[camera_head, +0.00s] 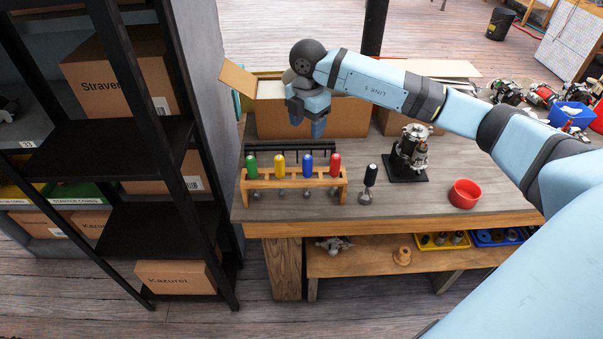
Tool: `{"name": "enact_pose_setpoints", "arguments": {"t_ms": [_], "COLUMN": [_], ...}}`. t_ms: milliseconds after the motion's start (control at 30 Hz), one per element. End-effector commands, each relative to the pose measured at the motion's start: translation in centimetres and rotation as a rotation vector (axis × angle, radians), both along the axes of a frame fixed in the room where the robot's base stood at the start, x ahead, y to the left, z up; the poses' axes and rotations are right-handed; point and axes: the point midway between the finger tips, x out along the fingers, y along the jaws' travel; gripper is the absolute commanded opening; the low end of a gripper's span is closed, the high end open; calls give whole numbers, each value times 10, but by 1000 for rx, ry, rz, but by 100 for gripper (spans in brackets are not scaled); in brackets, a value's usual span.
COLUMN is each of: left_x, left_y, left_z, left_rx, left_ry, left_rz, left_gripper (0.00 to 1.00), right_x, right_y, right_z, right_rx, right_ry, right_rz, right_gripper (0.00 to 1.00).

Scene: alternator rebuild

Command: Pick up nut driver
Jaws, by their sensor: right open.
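My right gripper (307,121) comes in from the right and hangs fingers-down above the back of the workbench, open and empty. It is above and behind a wooden rack (294,184). The rack holds upright drivers with a green handle (251,166), a yellow handle (280,166), a blue handle (307,165) and a red handle (335,165). A black-handled tool (370,176) stands upright on the bench to the right of the rack. I cannot tell from their tips which is the nut driver. My left gripper is not in view.
An open cardboard box (347,117) stands behind the gripper. A dark bar rack (290,152) lies behind the drivers. An alternator on a black stand (408,154) and a red bowl (465,193) are to the right. A black shelf (110,155) stands left.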

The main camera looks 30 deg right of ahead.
Motion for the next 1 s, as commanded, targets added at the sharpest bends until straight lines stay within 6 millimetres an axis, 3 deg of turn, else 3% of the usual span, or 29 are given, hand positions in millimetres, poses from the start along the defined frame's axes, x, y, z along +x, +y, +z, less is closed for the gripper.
{"name": "enact_pose_setpoints", "arguments": {"t_ms": [400, 633, 833, 1000], "left_x": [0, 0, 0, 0], "left_y": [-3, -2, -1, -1], "left_z": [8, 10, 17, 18], "left_rx": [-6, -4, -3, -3], "left_ry": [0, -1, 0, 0], "left_rz": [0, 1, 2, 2], "left_gripper": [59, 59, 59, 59], "right_x": [-1, -1, -3, -3], "right_y": [0, 1, 1, 1], "right_z": [-73, -89, -119, -133], "right_rx": [1, 1, 1, 3], "right_ry": [2, 2, 2, 2], "right_rz": [1, 2, 2, 2], "right_gripper": [60, 60, 60, 60]}}
